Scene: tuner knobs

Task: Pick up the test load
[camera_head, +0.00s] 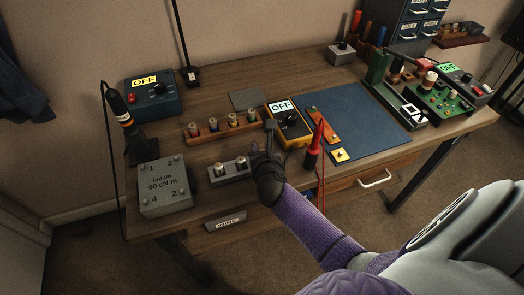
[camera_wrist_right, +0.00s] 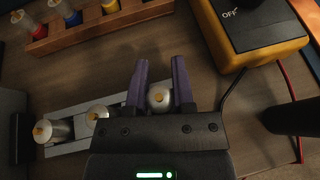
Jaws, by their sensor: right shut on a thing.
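My right gripper (camera_head: 263,150) reaches over the front of the workbench, at the right end of a small grey rack (camera_head: 231,177). In the head view the held cylinder is mostly hidden by the gripper. I cannot tell whether it is clear of the rack. My left gripper is not in view.
A wooden rack (camera_head: 193,137) with coloured pieces stands behind. A blue mat (camera_head: 365,120) lies at right, mostly clear.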

